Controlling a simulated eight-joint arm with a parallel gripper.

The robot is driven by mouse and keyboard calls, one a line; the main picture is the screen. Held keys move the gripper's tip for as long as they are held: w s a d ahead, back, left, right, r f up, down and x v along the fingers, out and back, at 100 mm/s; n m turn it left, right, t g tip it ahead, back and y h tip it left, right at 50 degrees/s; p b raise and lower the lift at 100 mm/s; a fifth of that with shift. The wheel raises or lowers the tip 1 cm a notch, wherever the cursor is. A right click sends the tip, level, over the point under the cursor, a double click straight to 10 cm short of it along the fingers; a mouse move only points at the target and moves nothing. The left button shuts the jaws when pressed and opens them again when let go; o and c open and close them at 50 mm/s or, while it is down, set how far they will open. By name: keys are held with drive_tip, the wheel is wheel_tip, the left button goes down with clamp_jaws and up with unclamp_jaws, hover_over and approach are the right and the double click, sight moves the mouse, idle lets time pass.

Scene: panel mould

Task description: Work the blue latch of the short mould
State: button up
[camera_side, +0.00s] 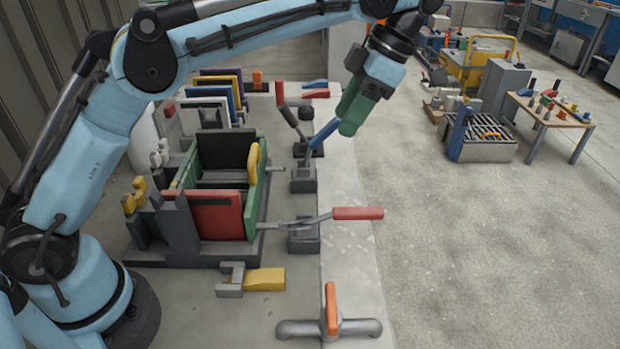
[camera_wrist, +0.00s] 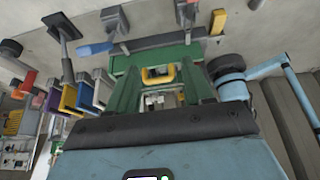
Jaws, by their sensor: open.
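The blue latch (camera_side: 325,131) has a blue handle that slants up and to the right from a grey base (camera_side: 303,181), beside the green-framed mould (camera_side: 251,205). My gripper (camera_side: 349,126) is open, with green fingers pointing down, close to the upper end of the blue handle in the side view. I cannot tell whether they touch. In the wrist view, my gripper's green fingers (camera_wrist: 160,85) are apart with nothing held between them. A blue handle (camera_wrist: 95,49) lies to their left there. Which mould is the short one is not clear.
A red-handled latch (camera_side: 357,213) stretches right at the mould's front corner. A dark lever with a red tip (camera_side: 281,95) stands behind the blue latch. An orange-handled fitting (camera_side: 331,310) and a yellow block (camera_side: 264,280) lie nearer.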

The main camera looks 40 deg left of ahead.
drive_tip(key=shift+s+d+r, duration=0.3)
drive_tip(key=shift+d, duration=0.15)
drive_tip(key=shift+a, duration=0.1)
drive_tip(key=shift+c, duration=0.9)
drive_tip(key=a+r, duration=0.1)
drive_tip(key=a, duration=0.1)
drive_tip(key=w+a+t+h, duration=0.1)
drive_tip(key=a, duration=0.1)
drive_tip(key=a+r+h, duration=0.1)
drive_tip(key=a, duration=0.1)
drive_tip(key=shift+w+a+r, duration=0.1)
drive_tip(key=shift+w+r, duration=0.1)
drive_tip(key=shift+r, duration=0.1)
drive_tip(key=c, duration=0.7)
drive_tip(key=a+r+t, duration=0.1)
drive_tip(key=a, duration=0.1)
drive_tip(key=a+r+t+h, duration=0.1)
drive_tip(key=a, duration=0.2)
drive_tip(key=a+r+t+h, duration=0.1)
drive_tip(key=a, duration=0.1)
drive_tip(key=shift+w+a+r, duration=0.3)
drive_tip(key=shift+r, duration=0.05)
clamp_jaws()
hover_over(321, 133)
drive_tip(key=a, duration=0.1)
drive_tip(key=f, duration=1.1)
drive_tip(key=shift+s+f, duration=0.3)
drive_tip(key=shift+s, duration=0.05)
drive_tip(key=shift+w+d+f, duration=0.3)
drive_tip(key=shift+f, duration=0.15)
